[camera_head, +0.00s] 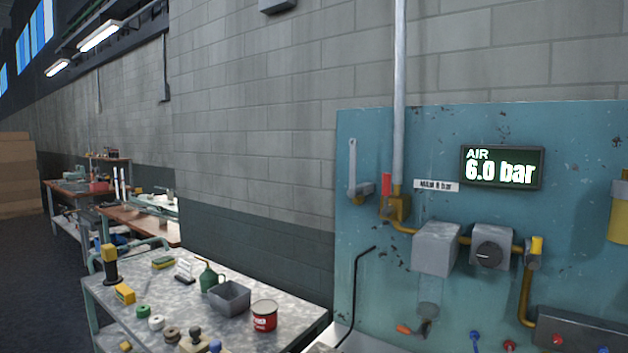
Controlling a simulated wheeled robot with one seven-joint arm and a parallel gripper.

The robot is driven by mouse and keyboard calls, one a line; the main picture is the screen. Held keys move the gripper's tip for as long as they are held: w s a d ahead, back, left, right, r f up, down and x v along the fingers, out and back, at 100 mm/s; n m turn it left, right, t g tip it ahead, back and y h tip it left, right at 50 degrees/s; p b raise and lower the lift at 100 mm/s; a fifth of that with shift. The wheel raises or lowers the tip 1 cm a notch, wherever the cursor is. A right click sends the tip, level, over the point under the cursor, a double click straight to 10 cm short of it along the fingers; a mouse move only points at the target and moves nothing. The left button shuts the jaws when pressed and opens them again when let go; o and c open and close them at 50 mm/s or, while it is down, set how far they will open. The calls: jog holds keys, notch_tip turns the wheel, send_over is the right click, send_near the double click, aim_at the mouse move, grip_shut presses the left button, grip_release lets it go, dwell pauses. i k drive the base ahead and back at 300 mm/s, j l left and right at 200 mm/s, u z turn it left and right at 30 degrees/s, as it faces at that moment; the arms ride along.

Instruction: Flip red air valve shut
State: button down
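The red air valve handle (386,186) stands upright on the left part of the teal wall panel. It sits just left of the brass valve body (397,207) and runs parallel to the grey vertical pipe (398,90) that enters the body from above. The pressure display (502,167) to its right reads "AIR 6.0 bar". My gripper is not in this view.
Close left of the red handle is a grey lever (352,165). Right of it are a small label, grey regulator boxes (436,248) and a yellow handle (537,246). A cluttered metal bench (250,345) stands at left; a black bent rod (357,285) rises before the panel.

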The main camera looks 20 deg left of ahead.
aim_at(387, 211)
jog(key=i+j, duration=0.1)
jog(key=j, duration=0.4)
jog(key=i+j, duration=0.1)
jog(key=j, duration=0.4)
jog(key=i+j+u, duration=0.1)
jog(key=j, duration=0.4)
